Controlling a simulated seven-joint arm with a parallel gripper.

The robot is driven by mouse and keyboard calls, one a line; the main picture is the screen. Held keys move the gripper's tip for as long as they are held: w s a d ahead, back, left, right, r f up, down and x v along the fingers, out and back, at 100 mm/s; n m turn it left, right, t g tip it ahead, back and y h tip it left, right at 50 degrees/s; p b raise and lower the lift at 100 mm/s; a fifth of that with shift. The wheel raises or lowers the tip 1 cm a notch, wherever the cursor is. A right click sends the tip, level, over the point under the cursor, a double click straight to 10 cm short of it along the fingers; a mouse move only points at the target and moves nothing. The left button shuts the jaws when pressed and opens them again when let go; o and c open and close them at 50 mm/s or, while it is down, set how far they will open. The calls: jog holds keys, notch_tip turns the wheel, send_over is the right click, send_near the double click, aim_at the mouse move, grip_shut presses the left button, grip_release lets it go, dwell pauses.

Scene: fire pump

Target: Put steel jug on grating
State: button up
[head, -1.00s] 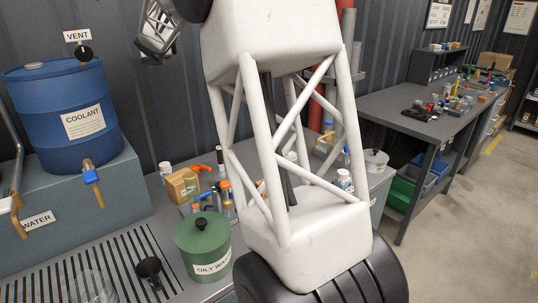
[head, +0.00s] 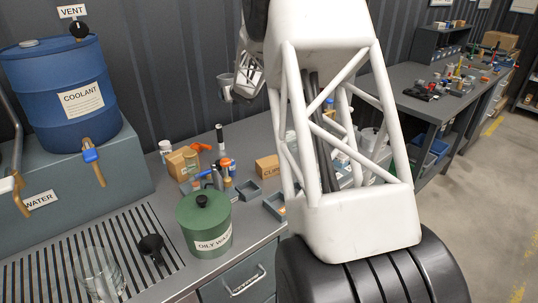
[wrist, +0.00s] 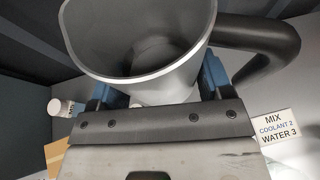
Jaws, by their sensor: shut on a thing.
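A grey steel jug (wrist: 140,75) with a dark handle fills the top of the wrist view, its open mouth towards the camera. My gripper (wrist: 158,88) is shut on it, with blue fingertips on both sides of its body. In the head view the jug (head: 225,86) shows small beside my gripper (head: 244,80), in the air above the back of the bench. The slotted grating (head: 60,262) is at the lower left of the head view, well to the left of the jug.
A clear glass vessel (head: 98,275) and a black-knobbed item (head: 152,247) stand on the grating. A green oily waste can (head: 205,222) stands right of it. The blue coolant drum (head: 60,95) and its tap (head: 92,158) overhang behind. Small bottles and boxes crowd the bench's back.

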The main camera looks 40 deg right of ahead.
jog(key=y, duration=0.1)
send_over(258, 146)
notch_tip(258, 146, down, 10)
jog(key=shift+f+n, duration=0.2)
jog(key=shift+n, duration=0.2)
jog(key=shift+w, duration=0.1)
jog(key=shift+f, duration=3.15)
jog(key=shift+f, duration=1.85)
jog(key=shift+f, duration=0.15)
jog(key=o, duration=1.1)
jog(key=shift+c, duration=0.2)
